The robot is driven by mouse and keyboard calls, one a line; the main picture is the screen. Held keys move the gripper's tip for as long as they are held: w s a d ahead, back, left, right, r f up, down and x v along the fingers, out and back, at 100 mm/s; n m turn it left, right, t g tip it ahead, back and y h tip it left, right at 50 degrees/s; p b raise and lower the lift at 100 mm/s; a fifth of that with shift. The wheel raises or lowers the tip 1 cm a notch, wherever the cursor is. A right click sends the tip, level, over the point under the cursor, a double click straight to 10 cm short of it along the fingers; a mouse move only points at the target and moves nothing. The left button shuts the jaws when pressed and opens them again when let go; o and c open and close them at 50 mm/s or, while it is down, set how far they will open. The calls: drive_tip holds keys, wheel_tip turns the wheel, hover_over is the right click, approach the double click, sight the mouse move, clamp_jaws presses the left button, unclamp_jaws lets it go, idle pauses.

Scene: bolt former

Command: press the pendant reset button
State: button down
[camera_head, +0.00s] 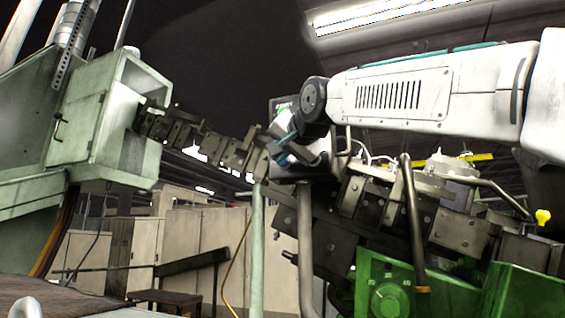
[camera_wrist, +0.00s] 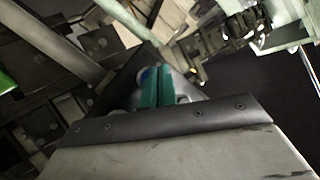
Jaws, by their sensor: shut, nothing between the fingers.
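My gripper (camera_head: 286,140) is near the middle of the head view, at the end of my white arm, partly hidden by its wrist joint. In the wrist view its teal fingers (camera_wrist: 157,88) are together, with nothing seen between them. A small blue spot (camera_wrist: 145,75) shows right beside the fingertips; I cannot tell whether it is the reset button or whether the fingers touch it. A dark box with a small green patch (camera_head: 284,104) sits just behind the gripper and may be the pendant. Its face is mostly hidden.
A dark chain of blocks (camera_head: 205,143) runs from the pale green machine (camera_head: 125,120) toward the gripper. Green machinery with a dial (camera_head: 390,302) stands below my arm. Upright posts (camera_head: 305,250) stand below the gripper. Beige cabinets (camera_head: 190,235) are behind.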

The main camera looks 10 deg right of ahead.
drive_tip(key=s, duration=0.1)
drive_tip(key=s+a, duration=0.1)
drive_tip(key=s, duration=0.1)
drive_tip(key=s+a, duration=0.1)
drive_tip(key=shift+s+a, duration=0.15)
drive_tip(key=shift+a, duration=0.1)
idle(0.3)
idle(0.7)
